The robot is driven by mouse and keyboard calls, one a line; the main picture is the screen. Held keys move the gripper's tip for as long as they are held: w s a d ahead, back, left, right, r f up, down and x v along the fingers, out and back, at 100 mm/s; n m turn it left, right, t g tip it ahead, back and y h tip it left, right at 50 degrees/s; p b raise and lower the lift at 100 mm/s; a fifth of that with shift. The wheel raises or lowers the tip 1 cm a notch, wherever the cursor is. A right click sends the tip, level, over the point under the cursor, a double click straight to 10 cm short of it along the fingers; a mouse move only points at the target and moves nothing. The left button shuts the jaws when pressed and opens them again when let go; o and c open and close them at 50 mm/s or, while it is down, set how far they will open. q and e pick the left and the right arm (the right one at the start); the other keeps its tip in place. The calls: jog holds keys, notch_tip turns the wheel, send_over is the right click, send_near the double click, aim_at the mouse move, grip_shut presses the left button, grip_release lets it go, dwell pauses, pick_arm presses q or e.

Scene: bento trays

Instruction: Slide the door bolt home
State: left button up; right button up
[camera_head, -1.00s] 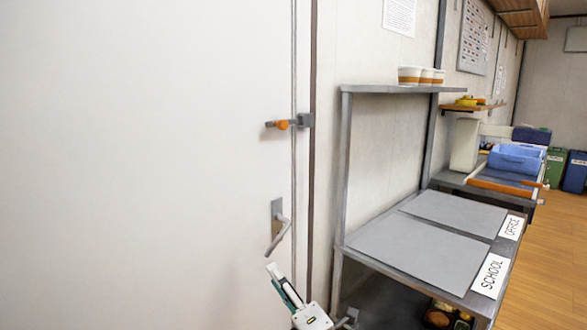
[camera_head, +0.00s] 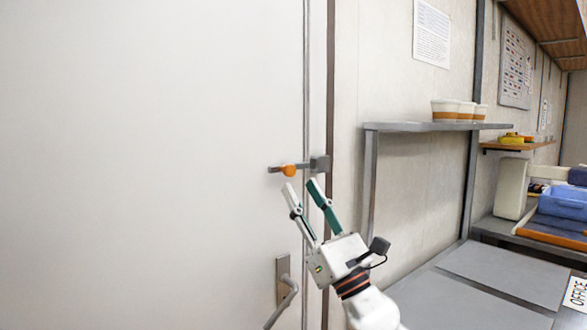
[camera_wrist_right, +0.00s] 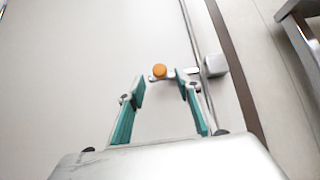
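The door bolt (camera_head: 276,169) is a grey bar with an orange knob (camera_head: 289,170) on the white door (camera_head: 150,150). A grey keeper block (camera_head: 321,164) sits on the frame to its right. My right gripper (camera_head: 301,186) is open and empty, just below the bolt. In the right wrist view the orange knob (camera_wrist_right: 159,71) shows beyond the gap between the open fingertips (camera_wrist_right: 157,83), with the keeper (camera_wrist_right: 215,66) to the right. How far the bar reaches into the keeper is unclear. My left gripper is not in view.
A lever door handle (camera_head: 284,290) is below the bolt. To the right is a grey shelf (camera_head: 440,126) holding several bowls (camera_head: 458,110), above a counter with flat grey panels (camera_head: 505,272). A blue bin (camera_head: 563,203) stands further back.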

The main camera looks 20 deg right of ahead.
aim_at(292, 173)
jog(key=p+x, duration=0.1)
jog(key=x, duration=0.5)
jog(key=shift+w+a+r, duration=0.15)
jog(key=shift+r, duration=0.1)
grip_shut()
